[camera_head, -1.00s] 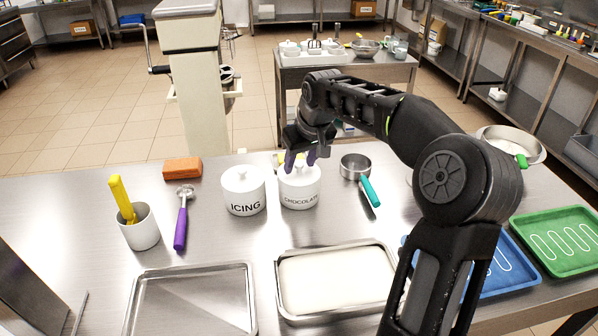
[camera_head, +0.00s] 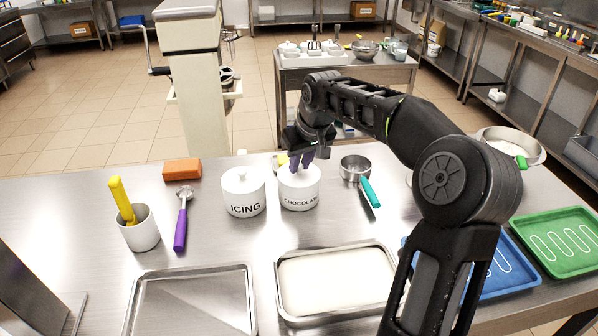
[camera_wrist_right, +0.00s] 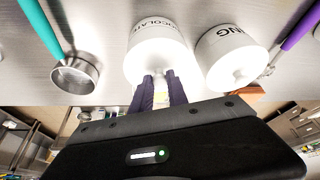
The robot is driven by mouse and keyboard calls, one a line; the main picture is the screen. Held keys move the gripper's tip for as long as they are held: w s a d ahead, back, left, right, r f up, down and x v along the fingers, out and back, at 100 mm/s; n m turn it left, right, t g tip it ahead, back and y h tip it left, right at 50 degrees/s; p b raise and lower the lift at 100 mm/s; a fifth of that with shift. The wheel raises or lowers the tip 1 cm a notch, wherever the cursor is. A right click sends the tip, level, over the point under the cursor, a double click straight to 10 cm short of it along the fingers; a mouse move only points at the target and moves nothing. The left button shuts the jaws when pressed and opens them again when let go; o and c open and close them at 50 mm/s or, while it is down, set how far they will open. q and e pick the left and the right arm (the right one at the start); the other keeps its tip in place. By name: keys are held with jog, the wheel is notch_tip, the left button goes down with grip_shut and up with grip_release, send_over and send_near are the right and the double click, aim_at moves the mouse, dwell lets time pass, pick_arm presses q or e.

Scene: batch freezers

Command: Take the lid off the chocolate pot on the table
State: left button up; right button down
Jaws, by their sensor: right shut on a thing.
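The white chocolate pot (camera_head: 300,195) stands on the steel table, its lid (camera_head: 286,178) seated on top. It also shows in the right wrist view (camera_wrist_right: 153,40), with the lid facing the camera. My right gripper (camera_head: 301,163) is over the pot, its purple fingers close together and shut on the lid's knob. My left gripper is not in view.
The white icing pot (camera_head: 243,197) stands close on the left. A steel measuring cup (camera_head: 354,168) with a teal handle lies on the right. A scoop with a purple handle (camera_head: 180,228), an orange block (camera_head: 182,169) and trays (camera_head: 190,266) are also on the table.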

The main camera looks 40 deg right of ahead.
aim_at(300, 166)
jog(key=shift+r, duration=0.1)
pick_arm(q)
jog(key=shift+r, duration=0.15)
pick_arm(e)
notch_tip(300, 166, up, 10)
dwell(0.3)
dwell(0.3)
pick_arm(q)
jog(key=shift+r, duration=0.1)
